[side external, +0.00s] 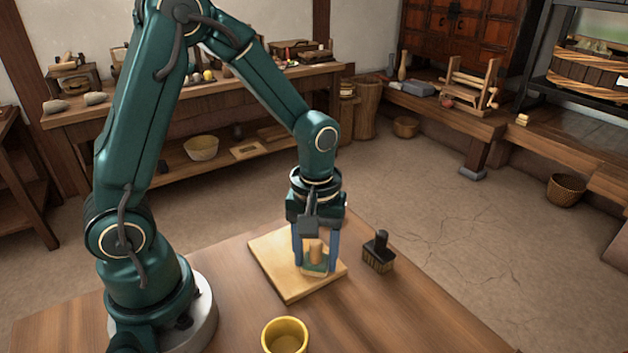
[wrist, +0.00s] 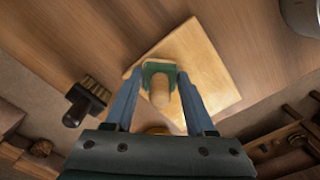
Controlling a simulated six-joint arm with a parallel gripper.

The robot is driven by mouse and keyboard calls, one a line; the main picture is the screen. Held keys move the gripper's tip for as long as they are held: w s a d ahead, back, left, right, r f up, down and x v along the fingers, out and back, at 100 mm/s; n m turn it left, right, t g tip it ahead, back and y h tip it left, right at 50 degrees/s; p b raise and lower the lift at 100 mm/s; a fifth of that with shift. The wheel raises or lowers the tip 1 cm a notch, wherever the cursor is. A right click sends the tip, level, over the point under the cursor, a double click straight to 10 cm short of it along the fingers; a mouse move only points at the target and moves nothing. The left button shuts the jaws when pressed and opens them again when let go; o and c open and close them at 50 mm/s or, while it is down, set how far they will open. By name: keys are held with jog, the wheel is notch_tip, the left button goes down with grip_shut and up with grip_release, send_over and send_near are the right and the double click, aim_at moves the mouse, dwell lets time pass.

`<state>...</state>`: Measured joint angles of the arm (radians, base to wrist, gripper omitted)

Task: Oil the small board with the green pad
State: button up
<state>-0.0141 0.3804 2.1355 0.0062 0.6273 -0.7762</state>
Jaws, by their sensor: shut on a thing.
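The small board (side external: 275,262) is a pale wooden square lying flat on the table. It also shows in the wrist view (wrist: 212,72). The green pad (wrist: 160,68) has a wooden grip and is over the board, toward one side; in the side view the pad (side external: 315,267) is partly hidden by my fingers. My gripper (side external: 316,266) points down with its blue fingers on either side of the pad, shut on it. In the wrist view my gripper (wrist: 157,76) shows the same hold. Whether the pad's underside touches the board is hard to tell.
A dark-handled brush (side external: 378,253) stands right of the board, near the table's far edge; the wrist view shows it too (wrist: 84,101). A yellow bowl (side external: 285,337) stands at the front of the table. The wooden table (side external: 400,315) is bare at front right.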

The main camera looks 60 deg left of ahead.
aim_at(321, 269)
jog(key=shift+d, duration=0.85)
jog(key=shift+d+r, duration=0.15)
jog(key=shift+r, duration=3.9)
jog(key=shift+s, duration=0.1)
